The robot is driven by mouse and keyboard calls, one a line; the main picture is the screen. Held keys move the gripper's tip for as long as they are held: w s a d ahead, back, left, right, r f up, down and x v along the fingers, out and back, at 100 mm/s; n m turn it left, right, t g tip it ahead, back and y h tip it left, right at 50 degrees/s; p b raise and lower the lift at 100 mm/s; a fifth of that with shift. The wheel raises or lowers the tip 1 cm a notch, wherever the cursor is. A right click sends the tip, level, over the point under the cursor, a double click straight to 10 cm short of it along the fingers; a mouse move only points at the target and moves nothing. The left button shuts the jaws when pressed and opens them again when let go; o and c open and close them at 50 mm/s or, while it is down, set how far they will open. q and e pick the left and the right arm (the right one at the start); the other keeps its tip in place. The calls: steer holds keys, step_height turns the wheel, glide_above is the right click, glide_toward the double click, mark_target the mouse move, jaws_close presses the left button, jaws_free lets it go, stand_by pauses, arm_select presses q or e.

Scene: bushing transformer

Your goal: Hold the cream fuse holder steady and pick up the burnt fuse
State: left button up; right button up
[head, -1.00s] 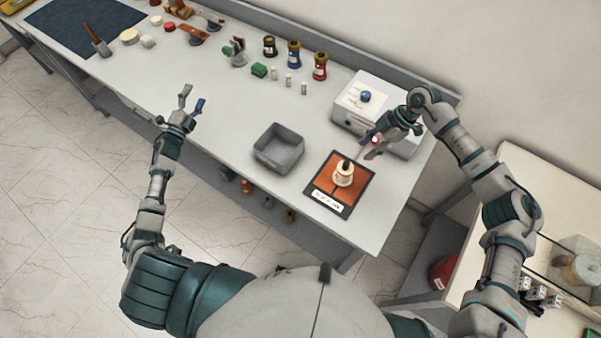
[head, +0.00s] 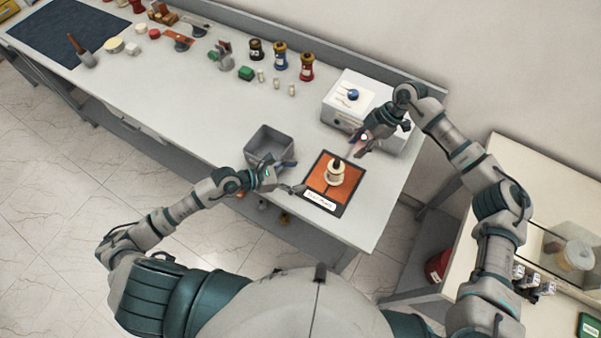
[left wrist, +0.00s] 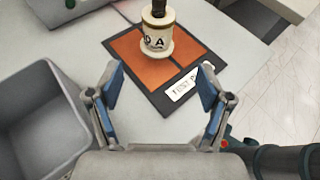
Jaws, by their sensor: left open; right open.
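The cream fuse holder (head: 334,173) stands upright on an orange test pad (head: 318,182) with a dark border. In the left wrist view the holder (left wrist: 157,42) carries dark lettering, and a dark brown piece (left wrist: 158,9), which looks like the burnt fuse, sticks up from its top, cut off by the frame. My left gripper (head: 293,176) is open and empty, just left of the holder and apart from it. In the left wrist view its blue-padded fingers frame the pad's near edge. My right gripper (head: 357,149) is open above and right of the holder, not touching it.
A grey open bin (head: 270,143) stands close beside my left gripper. A white box with a blue knob (head: 352,95) stands behind my right gripper. Coloured spools (head: 280,56) and small parts line the bench's back. The bench's middle is clear.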

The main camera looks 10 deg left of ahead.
mark_target(341, 171)
arm_select(q)
steer(key=shift+w+d+f, duration=0.15)
steer(key=shift+f, duration=0.15)
steer(key=x, duration=1.6)
steer(key=shift+w+d+f, duration=0.2)
steer(key=shift+w+d, duration=0.05)
steer(key=shift+c, duration=1)
arm_select(e)
steer(key=shift+a, duration=0.1)
arm_select(q)
steer(key=c, duration=1.2)
arm_select(e)
steer(key=shift+o, duration=0.2)
